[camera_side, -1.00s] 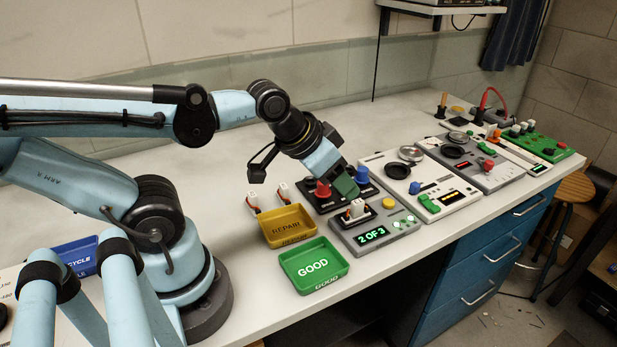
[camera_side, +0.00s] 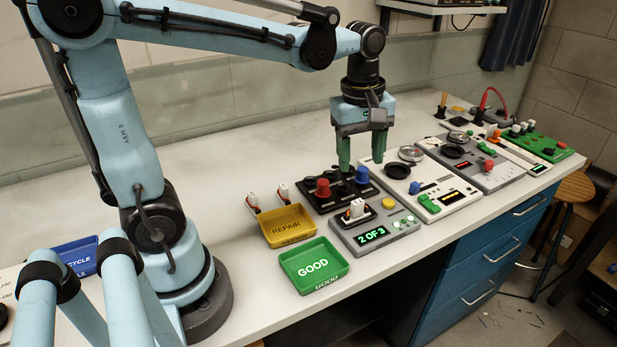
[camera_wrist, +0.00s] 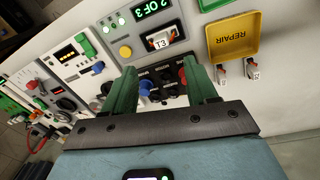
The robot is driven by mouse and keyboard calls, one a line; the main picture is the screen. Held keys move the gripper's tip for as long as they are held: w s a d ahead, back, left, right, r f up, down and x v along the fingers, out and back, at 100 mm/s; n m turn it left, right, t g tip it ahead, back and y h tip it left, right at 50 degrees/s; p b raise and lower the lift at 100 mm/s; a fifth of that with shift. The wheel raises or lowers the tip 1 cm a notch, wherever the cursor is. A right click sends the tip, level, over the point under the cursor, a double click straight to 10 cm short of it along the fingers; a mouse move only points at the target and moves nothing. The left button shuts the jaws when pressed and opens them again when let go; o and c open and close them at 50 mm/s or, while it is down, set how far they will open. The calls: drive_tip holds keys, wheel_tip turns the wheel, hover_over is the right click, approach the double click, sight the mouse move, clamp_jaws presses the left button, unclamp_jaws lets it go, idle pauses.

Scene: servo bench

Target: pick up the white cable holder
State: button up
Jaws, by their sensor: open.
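No thing is plainly a white cable holder. A small white block (camera_side: 357,208) sits upright in the grey "2 OF 3" station (camera_side: 348,237); in the wrist view this block (camera_wrist: 158,41) bears the mark T3. Two small white blocks with reddish leads, one left (camera_side: 253,200) and one right (camera_side: 283,189), stand behind the yellow REPAIR tray. My gripper (camera_side: 362,160), with green fingers, is open and empty, pointing down above the black knob panel, behind the station. In the wrist view my gripper (camera_wrist: 160,68) has its fingers apart, with a blue knob (camera_wrist: 145,88) showing between them.
The black panel carries a red knob (camera_side: 322,188) and a blue knob (camera_side: 362,174). The yellow REPAIR tray (camera_side: 268,234) and green GOOD tray (camera_side: 301,286) stand left of the station. Several instrument panels (camera_side: 418,186) line the bench to the right.

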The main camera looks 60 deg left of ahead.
sight(360, 203)
drive_tip(key=shift+w+f+n+g, duration=0.15)
drive_tip(key=shift+f+n, duration=0.3)
drive_tip(key=shift+f, duration=1.6)
drive_tip(key=shift+w+f+n+g, duration=0.2)
drive_tip(key=shift+f+n, duration=0.2)
drive_tip(key=shift+f, duration=1.65)
drive_tip(key=shift+w+f+n+g, duration=0.15)
drive_tip(key=shift+f+n, duration=0.3)
drive_tip(key=shift+f, duration=1.6)
clamp_jaws()
drive_tip(key=shift+r, duration=0.2)
